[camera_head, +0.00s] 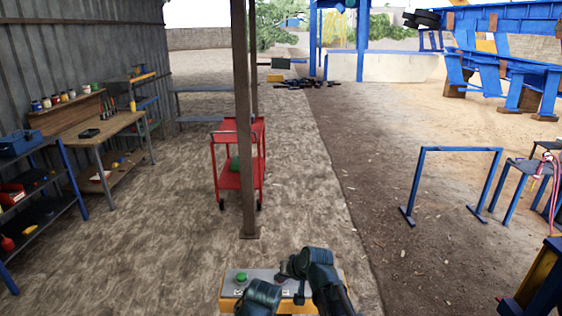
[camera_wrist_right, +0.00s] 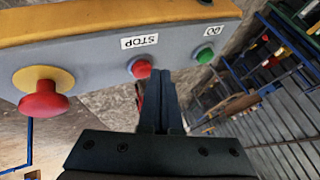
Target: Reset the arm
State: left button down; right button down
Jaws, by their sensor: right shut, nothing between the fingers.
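A grey and yellow control box (camera_head: 230,291) is at the bottom centre of the head view, with a green button (camera_head: 241,277) on its top. The right wrist view shows its face (camera_wrist_right: 100,63) upside down: a green GO button (camera_wrist_right: 205,55), a red STOP button (camera_wrist_right: 139,67) and a large red mushroom button on yellow (camera_wrist_right: 42,95). My right gripper (camera_wrist_right: 160,76) is shut and empty, its fingertips beside the STOP button; contact cannot be told. In the head view my right arm partly covers the box. I cannot make out my left gripper's fingers.
A brown post (camera_head: 244,130) stands beyond the box, with a red cart (camera_head: 228,178) behind it. A wooden workbench (camera_head: 110,130) and blue shelves (camera_head: 40,205) line the left. A blue frame (camera_head: 460,150) stands on the right. The ground between is open.

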jog(key=s+d+f+n+g+h+b, duration=0.1)
jog(key=s+d+f+g+h, duration=0.1)
jog(key=s, duration=0.5)
jog(key=s+d+f+n+g+h, duration=0.2)
jog(key=s+f, duration=0.1)
jog(key=s, duration=0.4)
jog(key=s+d+f+n+g+h+b, duration=0.1)
jog(key=s+d+f+g+h, duration=0.1)
jog(key=s, duration=0.5)
jog(key=shift+s+f+b, duration=0.3)
jog(key=shift+f+b, duration=0.05)
